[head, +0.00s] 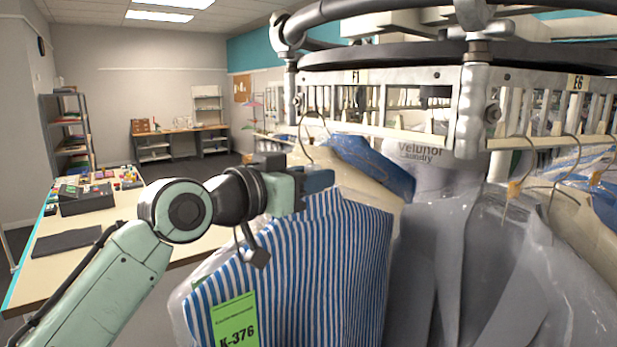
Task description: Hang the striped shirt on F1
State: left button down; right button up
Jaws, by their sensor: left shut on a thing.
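The blue-and-white striped shirt (300,265) hangs in clear plastic at the centre of the head view, with a green tag reading K-376 (234,322). My left gripper (318,181) is shut at the top of the shirt, by its collar; the exact grip point is hidden. A metal hanger hook (303,135) rises just above the gripper, close to the rail; I cannot tell whether it belongs to the striped shirt or touches the rail. The label F1 (354,76) is on the slotted metal rail (412,97), above and right of the gripper. My right gripper is not in view.
Bagged garments crowd the rail to the right: a blue one (372,165), a grey one (500,270) and others under label E6 (577,82). A table (110,222) with a dark box (87,201) stands at left. Open floor lies behind it.

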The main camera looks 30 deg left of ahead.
pick_arm(q)
jog(key=shift+w+r, duration=0.1)
jog(key=shift+w+d+r, duration=0.15)
jog(key=shift+w+d, duration=0.1)
jog(key=shift+w, duration=0.3)
jog(key=shift+w+d+r, duration=0.15)
jog(key=shift+w+d, duration=0.1)
jog(key=shift+w, duration=0.35)
jog(key=shift+w+d+r, duration=0.15)
jog(key=shift+w+d, duration=0.1)
jog(key=shift+w, duration=0.3)
jog(key=shift+w, duration=0.1)
jog(key=shift+d+x, duration=0.2)
jog(key=shift+x, duration=1)
jog(key=shift+d+x, duration=0.2)
jog(key=shift+x, duration=1)
jog(key=shift+f+b, duration=0.85)
jog(key=shift+f, duration=0.4)
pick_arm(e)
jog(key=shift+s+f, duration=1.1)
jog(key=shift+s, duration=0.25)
pick_arm(q)
jog(key=c, duration=0.8)
grip_release()
jog(key=shift+s, duration=0.25)
